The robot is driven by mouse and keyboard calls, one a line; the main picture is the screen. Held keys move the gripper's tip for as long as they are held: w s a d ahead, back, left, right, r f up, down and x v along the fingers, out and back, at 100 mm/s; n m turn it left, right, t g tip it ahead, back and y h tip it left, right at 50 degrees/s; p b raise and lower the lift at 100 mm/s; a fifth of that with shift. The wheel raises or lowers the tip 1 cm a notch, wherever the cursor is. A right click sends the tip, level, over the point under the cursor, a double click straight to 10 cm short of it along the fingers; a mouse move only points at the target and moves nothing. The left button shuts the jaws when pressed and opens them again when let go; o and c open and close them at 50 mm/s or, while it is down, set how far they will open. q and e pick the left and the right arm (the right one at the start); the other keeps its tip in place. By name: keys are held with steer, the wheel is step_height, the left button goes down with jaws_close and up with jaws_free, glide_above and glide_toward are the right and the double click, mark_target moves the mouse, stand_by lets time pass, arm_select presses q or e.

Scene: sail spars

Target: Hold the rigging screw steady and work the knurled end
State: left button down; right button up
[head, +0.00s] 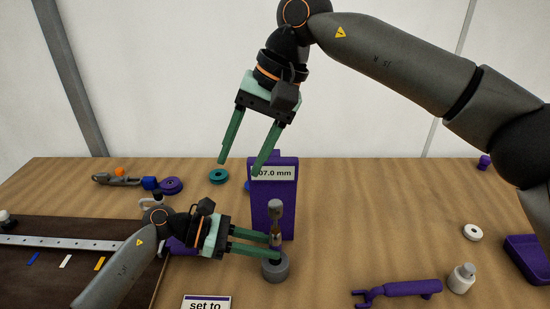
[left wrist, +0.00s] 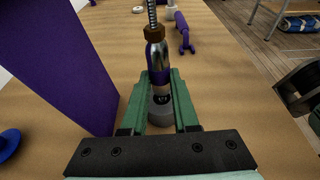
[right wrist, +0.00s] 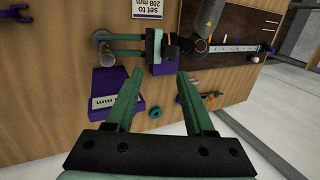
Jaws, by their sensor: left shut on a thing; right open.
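The rigging screw (head: 275,210) stands upright in a grey round base (head: 276,270), in front of the purple gauge stand. In the left wrist view the screw (left wrist: 156,55) shows a silver body, a purple band, a brown nut and a threaded rod above. My left gripper (head: 277,246) reaches in from the left, shut on the screw's body just above the base. My right gripper (head: 239,168) hangs above and left of the screw, open and empty, fingers pointing down. The right wrist view shows the screw (right wrist: 103,40) from above, beyond the open fingers.
The purple stand (head: 268,218) has a display reading "07.0 mm", its left end cut off. A card (head: 207,302) says "set to 208 mm". A dark board (head: 60,270) lies left.

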mark_target(276, 204)
steer(key=d+h, duration=0.2)
steer(key=d+f+h, duration=0.1)
steer(key=d+h, duration=0.1)
steer(key=shift+s+d+f+h, duration=0.1)
steer(key=shift+d+h, duration=0.2)
steer(key=shift+d, duration=0.1)
step_height(276, 204, down, 9)
steer(key=shift+r, duration=0.1)
jaws_close()
jaws_free()
